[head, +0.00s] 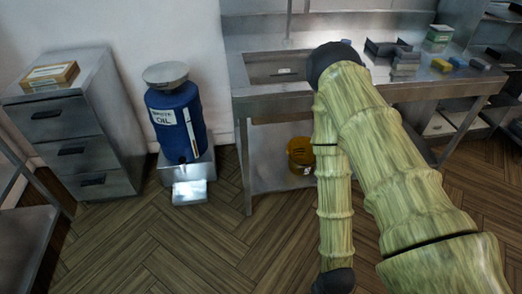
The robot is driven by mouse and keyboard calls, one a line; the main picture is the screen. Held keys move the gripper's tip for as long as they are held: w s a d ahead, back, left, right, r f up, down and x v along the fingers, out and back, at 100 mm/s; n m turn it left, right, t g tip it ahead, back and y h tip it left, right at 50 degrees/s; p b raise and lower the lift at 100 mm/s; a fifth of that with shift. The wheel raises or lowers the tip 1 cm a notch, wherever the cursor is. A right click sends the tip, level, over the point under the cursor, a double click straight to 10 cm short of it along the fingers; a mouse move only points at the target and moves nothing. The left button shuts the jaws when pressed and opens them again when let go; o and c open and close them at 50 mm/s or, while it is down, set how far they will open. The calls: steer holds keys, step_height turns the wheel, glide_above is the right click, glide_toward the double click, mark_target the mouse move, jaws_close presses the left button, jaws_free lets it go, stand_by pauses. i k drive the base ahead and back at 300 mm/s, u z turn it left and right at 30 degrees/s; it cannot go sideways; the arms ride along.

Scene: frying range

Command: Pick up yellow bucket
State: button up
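A yellow bucket (300,153) stands on the low shelf under the steel counter. Its right side is partly hidden behind my arm. My arm is folded in front of the counter, with a thick upper part and a thinner part hanging down. The fingers of my gripper do not show in the head view. The arm runs down out of the bottom of the picture, and I cannot see it touching the bucket.
A steel counter (262,97) holds small boxes at the right. A blue oil drum (183,130) stands on a metal base (172,170) at the left. A grey drawer cabinet (112,110) carries a box (50,77). Wooden floor (160,235) is open in front.

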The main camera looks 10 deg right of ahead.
mark_target(302, 157)
steer(key=u, duration=0.35)
steer(key=i, duration=0.9)
steer(key=z, duration=0.45)
steer(key=i, duration=0.75)
steer(key=z, duration=0.55)
